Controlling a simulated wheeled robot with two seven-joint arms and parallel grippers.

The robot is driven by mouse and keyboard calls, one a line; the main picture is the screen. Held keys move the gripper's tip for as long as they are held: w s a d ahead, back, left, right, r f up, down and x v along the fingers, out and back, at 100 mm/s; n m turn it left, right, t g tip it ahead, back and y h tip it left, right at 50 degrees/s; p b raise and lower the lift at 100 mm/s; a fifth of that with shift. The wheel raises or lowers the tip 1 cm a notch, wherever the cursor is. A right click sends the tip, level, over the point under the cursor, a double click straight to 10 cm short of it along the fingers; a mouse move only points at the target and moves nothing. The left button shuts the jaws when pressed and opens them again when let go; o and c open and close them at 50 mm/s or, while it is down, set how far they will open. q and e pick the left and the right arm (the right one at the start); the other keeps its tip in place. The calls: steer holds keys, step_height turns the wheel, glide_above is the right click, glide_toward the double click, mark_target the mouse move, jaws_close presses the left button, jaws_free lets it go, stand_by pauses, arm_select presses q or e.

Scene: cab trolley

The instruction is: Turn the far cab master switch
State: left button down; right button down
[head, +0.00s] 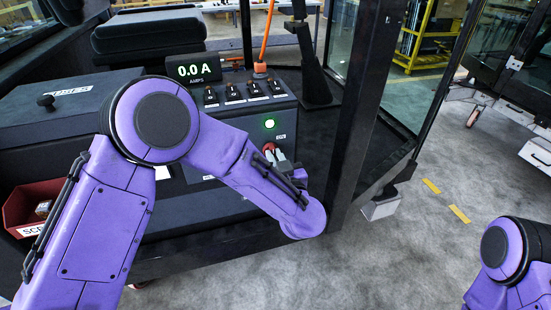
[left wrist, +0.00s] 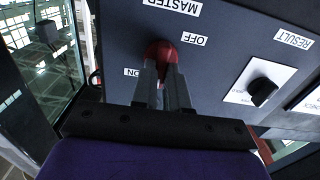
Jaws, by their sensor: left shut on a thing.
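The master switch is a red knob (left wrist: 160,49) on the dark panel, beside the MASTER, OFF and ON labels in the left wrist view. In the head view a bit of the red knob (head: 269,147) shows below a lit green lamp. My left gripper (left wrist: 163,72) is shut on the knob, with a grey finger on each side of it. The fingers hide part of the knob, so its exact angle is hard to tell. In the head view my left arm covers much of the panel around it. My right gripper is out of view.
A green-lit lamp (head: 269,124) and a row of small toggles (head: 233,93) are above the switch. A display (head: 193,69) reads 0.0 A. A black RESULT knob (left wrist: 262,91) is nearby. A dark cab post (head: 362,100) stands right of the panel. A red bin (head: 22,211) is at left.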

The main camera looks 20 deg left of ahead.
arm_select(q)
steer(key=shift+s+a+f+n+b, duration=0.15)
steer(key=shift+n+b, duration=2.15)
steer(key=shift+n, duration=2.1)
steer(key=shift+a+f+n+b, duration=0.1)
steer(key=shift+n+b, duration=2.15)
steer(key=shift+n, duration=2.15)
steer(key=shift+r, duration=0.1)
steer(key=c, duration=1.1)
jaws_free()
steer(key=shift+c, duration=0.2)
